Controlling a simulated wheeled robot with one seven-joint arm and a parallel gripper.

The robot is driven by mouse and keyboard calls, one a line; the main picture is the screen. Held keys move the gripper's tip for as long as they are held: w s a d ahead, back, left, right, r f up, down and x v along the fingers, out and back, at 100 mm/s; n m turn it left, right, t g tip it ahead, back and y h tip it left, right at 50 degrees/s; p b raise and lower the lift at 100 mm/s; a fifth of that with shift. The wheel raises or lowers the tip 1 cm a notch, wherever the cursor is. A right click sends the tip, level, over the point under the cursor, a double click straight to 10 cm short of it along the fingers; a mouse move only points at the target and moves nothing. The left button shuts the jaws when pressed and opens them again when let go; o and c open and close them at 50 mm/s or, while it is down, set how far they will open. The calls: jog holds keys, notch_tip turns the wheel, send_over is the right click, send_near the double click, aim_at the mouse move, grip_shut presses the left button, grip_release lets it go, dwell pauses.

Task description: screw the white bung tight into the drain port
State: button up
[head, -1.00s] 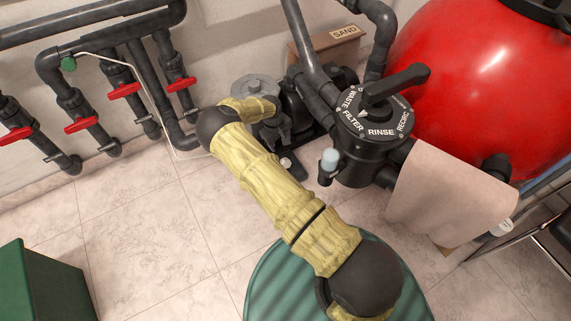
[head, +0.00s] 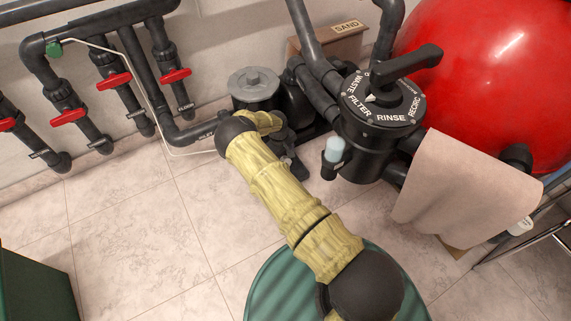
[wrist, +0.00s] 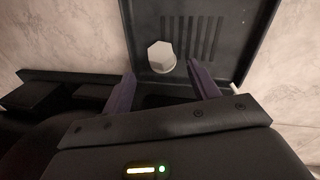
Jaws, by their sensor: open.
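The white bung (wrist: 161,57) shows in the wrist view as a pale hexagonal head against a dark grey slotted panel (wrist: 225,60). Its thread and the drain port are not visible, so I cannot tell whether it sits in the port. My gripper (wrist: 163,84) is open, its two purple fingers spread on either side below the bung in the picture. The bung appears beyond the fingertips, with nothing between them. In the head view my arm reaches to the floor beside the dark pump (head: 252,84), and the bung cannot be made out there.
The multiport valve (head: 385,110) with its sight glass (head: 335,150) stands right of my arm, a towel (head: 455,190) hanging beside it. The red filter tank (head: 490,80) is behind. Pipes with red-handled valves (head: 113,80) line the left wall.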

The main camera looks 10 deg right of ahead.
aim_at(286, 159)
jog(key=f+b, duration=0.5)
jog(key=shift+w+d+f, duration=0.1)
jog(key=shift+w+d, duration=0.1)
jog(key=shift+d, duration=0.15)
jog(key=shift+c, duration=0.4)
jog(key=c, duration=1.1)
jog(key=shift+o, duration=0.2)
notch_tip(286, 159, up, 10)
jog(key=p, duration=0.7)
